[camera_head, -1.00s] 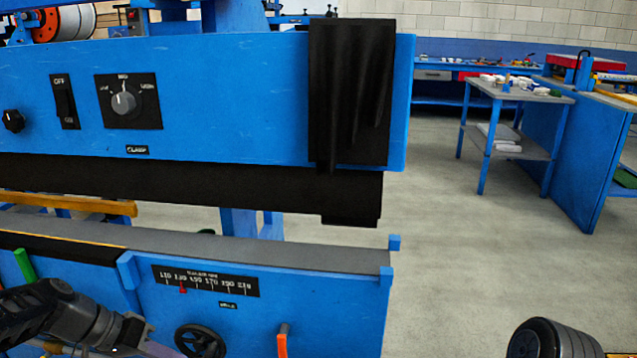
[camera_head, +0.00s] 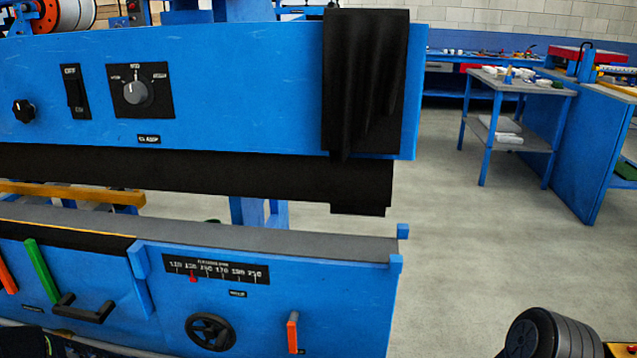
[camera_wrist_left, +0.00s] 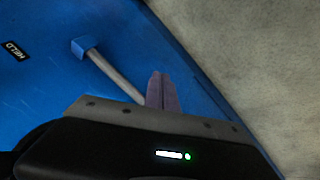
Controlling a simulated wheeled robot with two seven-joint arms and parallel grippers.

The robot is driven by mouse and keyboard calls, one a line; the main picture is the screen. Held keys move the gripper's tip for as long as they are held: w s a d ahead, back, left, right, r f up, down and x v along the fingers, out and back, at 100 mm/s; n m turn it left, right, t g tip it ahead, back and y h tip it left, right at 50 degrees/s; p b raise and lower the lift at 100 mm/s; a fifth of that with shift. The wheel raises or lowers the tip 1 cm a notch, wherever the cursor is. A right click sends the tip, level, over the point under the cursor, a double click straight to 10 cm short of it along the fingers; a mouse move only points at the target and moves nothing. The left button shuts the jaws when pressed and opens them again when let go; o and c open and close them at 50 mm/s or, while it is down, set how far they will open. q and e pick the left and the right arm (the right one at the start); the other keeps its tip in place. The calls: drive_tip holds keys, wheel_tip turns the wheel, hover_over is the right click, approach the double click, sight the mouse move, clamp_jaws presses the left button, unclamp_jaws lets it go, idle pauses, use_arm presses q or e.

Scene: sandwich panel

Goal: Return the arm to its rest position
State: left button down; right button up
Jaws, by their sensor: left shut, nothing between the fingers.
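My left gripper (camera_wrist_left: 162,92) shows in the left wrist view with its two fingers together and nothing between them. Past the fingers are a blue panel (camera_wrist_left: 45,85) with a small black label and a grey rod (camera_wrist_left: 115,78) with a blue end. I cannot tell whether the fingers touch the rod. In the head view only a dark part of my left arm (camera_head: 35,343) shows at the bottom left corner, and its gripper is out of that view. A dark rounded part of my right arm (camera_head: 550,335) shows at the bottom right; its gripper is not in view.
The blue machine has an upper panel (camera_head: 230,85) with a rotary knob (camera_head: 136,93), and a black cloth (camera_head: 365,80). Below are a handwheel (camera_head: 210,332), an orange lever (camera_head: 292,333), a green lever (camera_head: 42,270) and a black handle (camera_head: 82,308). Open floor (camera_head: 480,250) lies right.

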use_arm(q)
drive_tip(key=s+d+f+m+g+h, duration=0.1)
drive_tip(key=s+d+f+g, duration=0.1)
drive_tip(key=s+d+f, duration=0.65)
drive_tip(key=s+d+f+m+g+h, duration=0.15)
drive_tip(key=s+d+f, duration=0.35)
drive_tip(key=s+d, duration=0.6)
wheel_tip(320, 180, up, 24)
drive_tip(key=s+p, duration=0.2)
drive_tip(key=p, duration=2.2)
drive_tip(key=shift+s+d, duration=0.3)
drive_tip(key=shift+s, duration=0.1)
drive_tip(key=shift+m+g+y, duration=0.25)
